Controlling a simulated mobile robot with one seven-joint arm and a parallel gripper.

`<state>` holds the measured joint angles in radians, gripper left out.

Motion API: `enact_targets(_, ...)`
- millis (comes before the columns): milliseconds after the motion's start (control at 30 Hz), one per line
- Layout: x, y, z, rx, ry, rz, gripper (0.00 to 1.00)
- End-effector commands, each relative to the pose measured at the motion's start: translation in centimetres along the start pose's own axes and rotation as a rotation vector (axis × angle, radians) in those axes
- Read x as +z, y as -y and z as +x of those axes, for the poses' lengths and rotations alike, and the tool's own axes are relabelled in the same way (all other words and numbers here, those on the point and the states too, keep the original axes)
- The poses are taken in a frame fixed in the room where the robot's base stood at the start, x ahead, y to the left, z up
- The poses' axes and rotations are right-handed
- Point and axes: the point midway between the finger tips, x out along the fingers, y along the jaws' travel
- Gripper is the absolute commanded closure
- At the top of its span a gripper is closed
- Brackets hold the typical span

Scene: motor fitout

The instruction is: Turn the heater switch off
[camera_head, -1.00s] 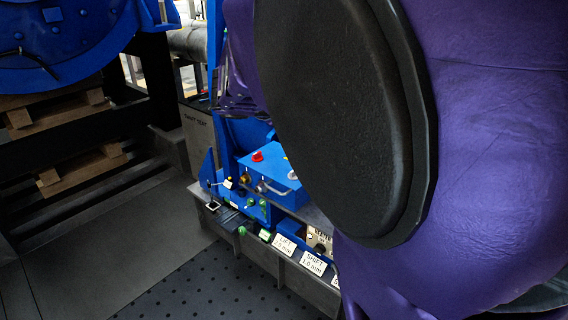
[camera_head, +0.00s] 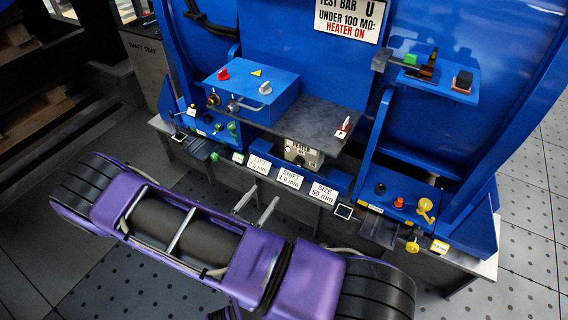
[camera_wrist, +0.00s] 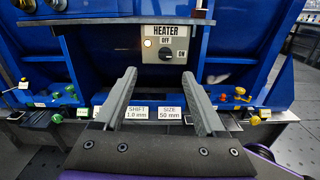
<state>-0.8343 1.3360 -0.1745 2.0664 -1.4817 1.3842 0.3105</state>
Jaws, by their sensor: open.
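The heater box (camera_wrist: 165,43) is a pale panel lettered HEATER, with OFF above its dark knob (camera_wrist: 166,54) and ON at the right. A small lamp (camera_wrist: 147,43) on its left glows. The knob's exact pointing is too small to be sure of. In the head view the heater box (camera_head: 303,154) sits under a grey shelf. My gripper (camera_wrist: 159,75) is open and empty, its fingers pointing at the box with the knob between them in the picture, apart from it. In the head view my gripper (camera_head: 257,204) is in front of and below the box.
Label plates for LIFT, SHIFT (camera_head: 290,178) and SIZE (camera_head: 323,193) line the ledge below the box. The grey shelf (camera_head: 310,122) overhangs it. A blue box (camera_head: 252,94) with a red knob stands left, and yellow knobs (camera_head: 425,207) stick out at right.

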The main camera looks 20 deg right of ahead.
Motion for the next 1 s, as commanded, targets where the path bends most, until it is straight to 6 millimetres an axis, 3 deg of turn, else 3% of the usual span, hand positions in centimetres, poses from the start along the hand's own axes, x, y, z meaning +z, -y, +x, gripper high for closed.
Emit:
enact_targets(100, -1.5, 1.7, -0.3, -0.001, -0.008, -0.065, 0.28)
enact_targets(267, -1.8, 2.0, 0.6, 0.0, -0.01, -0.077, 0.28)
enact_targets(1000, -2.0, 2.0, 15.1, -0.001, -0.01, -0.073, 0.28)
